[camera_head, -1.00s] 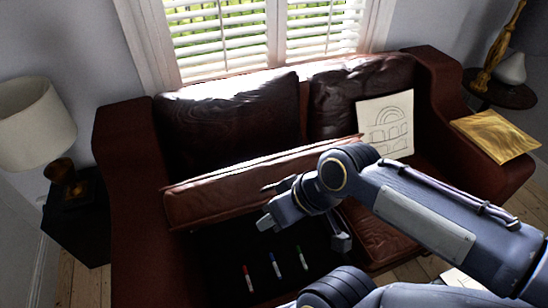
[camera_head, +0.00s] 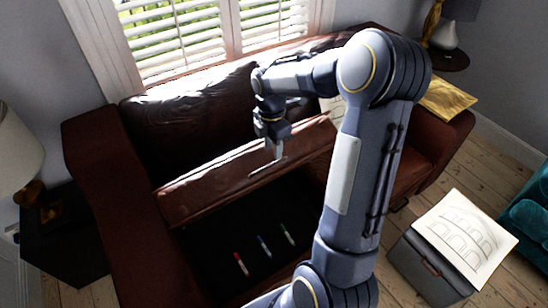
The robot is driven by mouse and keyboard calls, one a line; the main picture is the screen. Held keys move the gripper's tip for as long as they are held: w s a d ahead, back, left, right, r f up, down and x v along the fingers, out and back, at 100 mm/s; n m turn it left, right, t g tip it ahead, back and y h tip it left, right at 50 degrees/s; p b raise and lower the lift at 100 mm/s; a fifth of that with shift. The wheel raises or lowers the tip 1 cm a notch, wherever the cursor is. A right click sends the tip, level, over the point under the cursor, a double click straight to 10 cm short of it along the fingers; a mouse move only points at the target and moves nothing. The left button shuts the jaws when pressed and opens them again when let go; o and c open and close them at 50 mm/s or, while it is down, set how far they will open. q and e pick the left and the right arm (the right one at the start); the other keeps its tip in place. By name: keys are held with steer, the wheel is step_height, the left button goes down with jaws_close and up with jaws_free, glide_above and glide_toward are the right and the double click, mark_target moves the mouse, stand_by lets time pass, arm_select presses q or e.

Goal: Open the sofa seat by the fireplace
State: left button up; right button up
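The brown leather sofa (camera_head: 92,165) stands under the window. Its left seat (camera_head: 205,190) is tilted up toward the backrest, showing a dark storage space (camera_head: 215,250) below. A red marker (camera_head: 240,264), a blue marker (camera_head: 264,246) and a green marker (camera_head: 287,235) lie in that space. My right gripper (camera_head: 275,158) points down at the raised seat's upper part, in front of the backrest; whether it touches the seat is unclear. Its fingers are seen nearly edge-on, so their opening cannot be judged. My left gripper is not in view.
A grey box (camera_head: 425,270) with a drawing (camera_head: 465,238) on top stands on the floor at right. A dark side table (camera_head: 65,240) stands at left, and a teal seat (camera_head: 530,220) at far right.

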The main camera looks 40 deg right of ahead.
mark_target(274, 163)
step_height(274, 163, down, 5)
steer(key=shift+s+f, duration=0.1)
stand_by(0.3)
jaws_close()
